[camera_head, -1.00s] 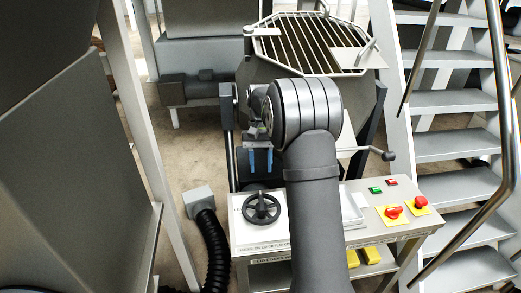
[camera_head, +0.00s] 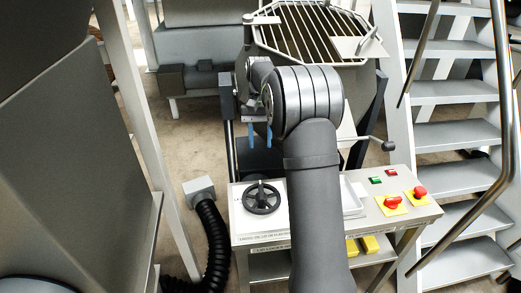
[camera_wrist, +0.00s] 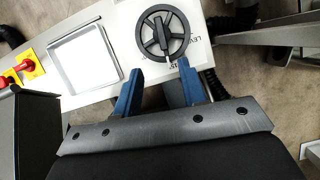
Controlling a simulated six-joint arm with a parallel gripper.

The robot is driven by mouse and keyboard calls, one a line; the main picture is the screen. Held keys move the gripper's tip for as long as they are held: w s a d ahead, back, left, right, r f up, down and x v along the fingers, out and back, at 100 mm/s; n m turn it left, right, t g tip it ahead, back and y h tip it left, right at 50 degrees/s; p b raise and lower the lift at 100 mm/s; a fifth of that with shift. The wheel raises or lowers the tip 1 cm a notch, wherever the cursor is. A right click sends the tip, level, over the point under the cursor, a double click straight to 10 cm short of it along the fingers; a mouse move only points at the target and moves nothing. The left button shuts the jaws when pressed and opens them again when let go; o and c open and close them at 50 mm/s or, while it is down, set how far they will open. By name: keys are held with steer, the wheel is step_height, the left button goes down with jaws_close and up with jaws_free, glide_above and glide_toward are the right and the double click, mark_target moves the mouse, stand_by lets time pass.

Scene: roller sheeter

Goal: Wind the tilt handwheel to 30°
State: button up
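The black spoked handwheel (camera_head: 261,198) lies on the left part of the white bench top, with a small crank knob standing up from it. It also shows in the wrist view (camera_wrist: 163,34), beyond my fingertips, with part of a printed label beside it. My gripper (camera_head: 261,140) is above and behind the wheel in the head view, its blue fingers pointing down. In the wrist view my gripper (camera_wrist: 157,75) has its two blue fingers spread apart with nothing between them. The fingers are apart from the wheel. An angle reading is not legible.
A shallow white tray (camera_wrist: 84,67) sits beside the wheel. Green and red buttons (camera_head: 383,175) and red switches on yellow plates (camera_head: 393,202) are at the bench's right. A grated hopper (camera_head: 310,35) stands behind, stairs (camera_head: 445,100) right, and a black hose (camera_head: 216,240) left.

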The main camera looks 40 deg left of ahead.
mark_target(261, 191)
steer(key=s+d+r+t+y, duration=0.1)
steer(key=s+d+t+y, duration=0.2)
steer(key=s+d, duration=0.1)
steer(key=f, duration=1.7)
steer(key=shift+s+a+f, duration=0.15)
steer(key=shift+s, duration=0.05)
jaws_close()
